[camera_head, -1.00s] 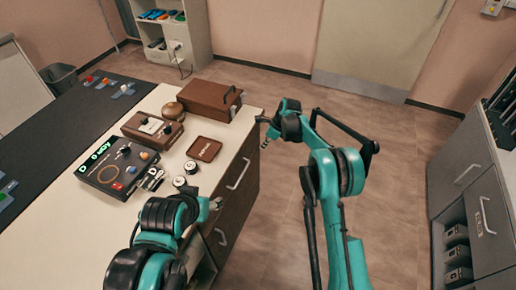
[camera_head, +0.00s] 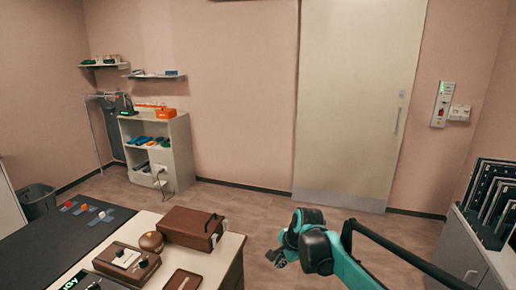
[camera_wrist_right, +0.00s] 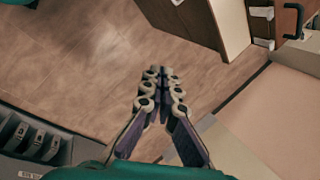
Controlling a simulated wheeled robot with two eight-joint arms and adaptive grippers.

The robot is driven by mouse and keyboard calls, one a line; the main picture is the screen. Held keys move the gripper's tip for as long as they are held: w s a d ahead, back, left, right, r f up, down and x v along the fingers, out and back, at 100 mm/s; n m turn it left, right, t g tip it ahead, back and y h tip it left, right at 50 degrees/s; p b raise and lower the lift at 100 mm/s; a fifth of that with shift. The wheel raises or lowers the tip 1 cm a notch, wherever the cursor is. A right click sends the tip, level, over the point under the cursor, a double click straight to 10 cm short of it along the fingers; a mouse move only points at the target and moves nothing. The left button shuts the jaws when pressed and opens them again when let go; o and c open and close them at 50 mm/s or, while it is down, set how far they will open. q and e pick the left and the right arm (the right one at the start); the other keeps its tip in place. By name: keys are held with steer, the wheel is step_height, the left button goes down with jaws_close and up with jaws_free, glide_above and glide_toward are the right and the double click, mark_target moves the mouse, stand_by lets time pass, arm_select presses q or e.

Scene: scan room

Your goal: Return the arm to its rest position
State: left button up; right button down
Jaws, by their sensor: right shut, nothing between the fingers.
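My right arm (camera_head: 315,248), teal and black, comes in from the lower right of the head view. Its gripper (camera_head: 277,258) is over the floor, to the right of the counter and apart from it. In the right wrist view my right gripper (camera_wrist_right: 162,74) has its fingers together with nothing between them, above bare brown floor. My left arm and gripper are out of view.
A counter (camera_head: 226,265) at lower left bears a brown case (camera_head: 190,228), a round brown object (camera_head: 151,241) and a brown device (camera_head: 127,261). A grey cabinet (camera_head: 463,250) with dark racks stands right. A door (camera_head: 352,100) is behind; open floor (camera_head: 260,215) lies between.

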steer(key=s+d+r+n+t+h, duration=0.1)
steer(key=s+d+r+n, duration=0.15)
steer(key=s, duration=0.45)
steer(key=s+d+r+n+t, duration=0.1)
steer(key=s+d+r+n, duration=0.1)
steer(key=s+d+n, duration=0.35)
steer(key=s+d+f+n, duration=0.1)
steer(key=s+f+n, duration=0.1)
steer(key=s, duration=0.5)
steer(key=s+d+f+n+t+h, duration=0.1)
steer(key=s+d+f+n, duration=0.1)
steer(key=s, duration=0.6)
steer(key=shift+f+n+h, duration=0.3)
steer(key=shift+n, duration=0.3)
